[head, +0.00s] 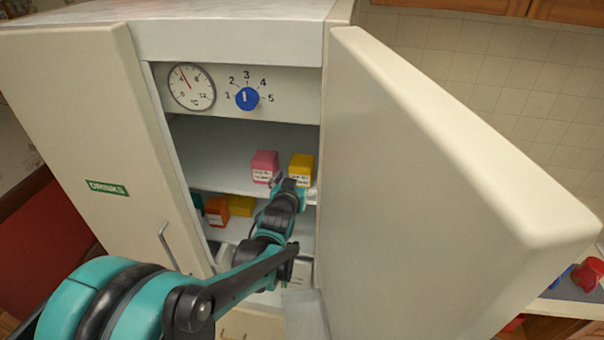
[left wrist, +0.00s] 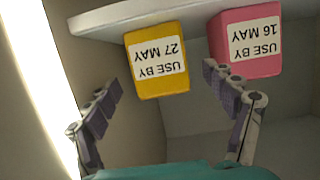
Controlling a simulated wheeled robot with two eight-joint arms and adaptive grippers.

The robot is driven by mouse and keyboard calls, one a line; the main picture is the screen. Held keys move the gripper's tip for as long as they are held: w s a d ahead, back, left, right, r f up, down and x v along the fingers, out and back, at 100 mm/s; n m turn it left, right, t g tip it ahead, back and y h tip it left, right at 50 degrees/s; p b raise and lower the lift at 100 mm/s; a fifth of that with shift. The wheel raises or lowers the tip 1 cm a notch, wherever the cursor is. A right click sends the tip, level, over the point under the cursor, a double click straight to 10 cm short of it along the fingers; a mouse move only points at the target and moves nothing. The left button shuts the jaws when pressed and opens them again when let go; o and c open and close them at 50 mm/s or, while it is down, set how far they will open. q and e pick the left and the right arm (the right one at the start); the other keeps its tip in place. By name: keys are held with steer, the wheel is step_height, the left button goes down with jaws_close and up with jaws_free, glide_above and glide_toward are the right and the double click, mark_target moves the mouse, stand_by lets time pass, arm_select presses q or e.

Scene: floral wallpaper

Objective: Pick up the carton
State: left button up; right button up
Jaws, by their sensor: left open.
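A yellow carton (head: 302,168) and a pink carton (head: 265,165) stand side by side on the upper shelf of the open fridge. In the left wrist view, which is upside down, the yellow carton (left wrist: 154,38) reads USE BY 27 MAY and the pink carton (left wrist: 262,60) reads USE BY 16 MAY. My left gripper (head: 290,186) is inside the fridge in front of these cartons. In the left wrist view its open fingers (left wrist: 161,80) point at the yellow carton, with nothing held. The right fingertip is close to the pink carton. My right gripper is not in view.
An orange carton (head: 216,210) and another yellow carton (head: 241,205) stand on the lower shelf, with a teal item (head: 196,203) at its left. The open fridge door (head: 430,190) stands close on the right.

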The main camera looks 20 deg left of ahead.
arm_select(q)
steer(key=shift+w+a, duration=0.1)
steer(key=shift+w, duration=0.45)
steer(key=x, duration=0.5)
steer(key=shift+w+b, duration=0.1)
steer(key=shift+b, duration=0.25)
steer(key=c, duration=1.4)
